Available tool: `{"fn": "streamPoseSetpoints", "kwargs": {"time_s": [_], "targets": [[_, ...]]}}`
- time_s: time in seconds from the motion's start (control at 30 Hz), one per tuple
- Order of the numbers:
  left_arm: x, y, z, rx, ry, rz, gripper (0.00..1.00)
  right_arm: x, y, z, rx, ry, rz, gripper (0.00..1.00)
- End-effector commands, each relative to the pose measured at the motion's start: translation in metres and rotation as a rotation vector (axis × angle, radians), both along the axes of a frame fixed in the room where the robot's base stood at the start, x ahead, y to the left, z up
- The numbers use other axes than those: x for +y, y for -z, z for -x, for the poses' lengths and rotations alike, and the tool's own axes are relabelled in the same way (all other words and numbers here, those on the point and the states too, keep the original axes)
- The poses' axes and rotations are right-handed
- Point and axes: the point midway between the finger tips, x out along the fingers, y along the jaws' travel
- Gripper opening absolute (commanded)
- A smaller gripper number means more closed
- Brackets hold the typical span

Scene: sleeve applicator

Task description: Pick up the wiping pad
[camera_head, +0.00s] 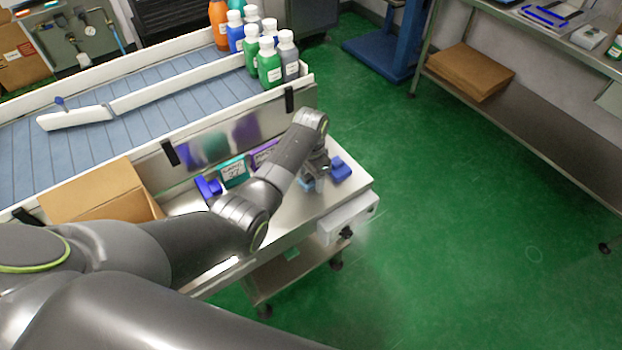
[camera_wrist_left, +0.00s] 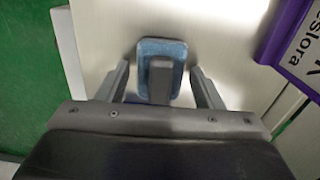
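The wiping pad (camera_wrist_left: 147,48) is a light blue rounded rectangle with a grey block-like handle, lying on the pale metal table top in the left wrist view. In the head view only a light blue bit of it (camera_head: 306,184) shows below my gripper. My left gripper (camera_wrist_left: 160,82) is open, with one finger on each side of the handle and a visible gap on both sides. In the head view the left gripper (camera_head: 316,178) is low over the right end of the bench, partly hidden by my arm. My right gripper is not seen.
A dark blue object (camera_head: 341,168) lies just right of the gripper. A purple labelled box (camera_head: 264,154) and a teal labelled box (camera_head: 233,171) stand to its left, with a cardboard box (camera_head: 98,193) farther left. Several bottles (camera_head: 268,62) stand on the conveyor (camera_head: 165,118) behind.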

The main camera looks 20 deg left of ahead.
Motion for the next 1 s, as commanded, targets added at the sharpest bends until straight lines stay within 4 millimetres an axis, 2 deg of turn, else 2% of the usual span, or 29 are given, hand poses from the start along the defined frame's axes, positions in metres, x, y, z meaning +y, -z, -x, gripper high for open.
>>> {"fn": "streamPoseSetpoints", "kwargs": {"time_s": [0.03,0.2,0.3,0.5,0.63,1.0], "targets": [[0.000,0.000,0.000,0.000,0.000,0.000,0.54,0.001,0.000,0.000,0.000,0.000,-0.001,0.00],[0.000,0.000,0.000,0.000,0.000,0.000,0.32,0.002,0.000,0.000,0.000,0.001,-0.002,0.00],[0.000,0.000,0.000,0.000,0.000,0.000,0.22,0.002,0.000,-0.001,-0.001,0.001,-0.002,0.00],[0.000,-0.001,0.000,0.000,0.000,0.000,0.22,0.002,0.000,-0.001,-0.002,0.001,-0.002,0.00],[0.000,-0.012,-0.001,-0.004,0.000,0.000,0.22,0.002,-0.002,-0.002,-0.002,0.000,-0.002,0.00],[0.000,-0.080,-0.001,-0.004,0.000,0.001,0.22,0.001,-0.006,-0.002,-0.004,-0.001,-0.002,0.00]]}}
